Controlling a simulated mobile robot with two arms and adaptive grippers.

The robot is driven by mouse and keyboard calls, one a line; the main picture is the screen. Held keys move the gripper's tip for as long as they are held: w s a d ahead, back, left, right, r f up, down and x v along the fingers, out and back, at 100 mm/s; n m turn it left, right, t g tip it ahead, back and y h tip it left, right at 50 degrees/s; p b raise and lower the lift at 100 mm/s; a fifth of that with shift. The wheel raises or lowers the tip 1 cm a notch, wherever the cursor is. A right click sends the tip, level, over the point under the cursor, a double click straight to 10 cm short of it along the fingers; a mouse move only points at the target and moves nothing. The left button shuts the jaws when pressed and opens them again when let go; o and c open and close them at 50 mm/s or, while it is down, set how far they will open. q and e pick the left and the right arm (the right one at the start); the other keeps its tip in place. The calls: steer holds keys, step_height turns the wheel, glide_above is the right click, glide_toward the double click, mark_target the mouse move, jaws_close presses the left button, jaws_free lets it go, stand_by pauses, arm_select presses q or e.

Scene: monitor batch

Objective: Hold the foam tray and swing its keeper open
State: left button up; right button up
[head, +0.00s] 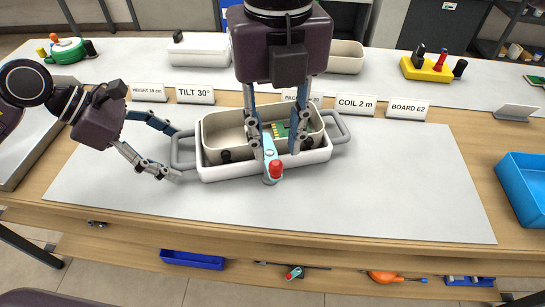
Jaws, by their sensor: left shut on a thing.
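The foam tray (212,172) is a white tray with a beige insert and grey loop handles, standing on the grey mat. A green board (281,130) shows inside it. The keeper (270,152) is a teal bar with a red knob, at the tray's front side near the middle; it points toward the front of the table.
Label cards, including COIL 2 m (356,105), stand behind the tray. A white box (199,50) and a yellow holder (428,69) are on the back bench. A blue bin (525,185) is at the right edge. The mat is clear right of the tray.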

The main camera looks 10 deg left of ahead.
mark_target(276, 162)
steer(key=shift+f, duration=2.2)
steer(key=shift+c, duration=0.2)
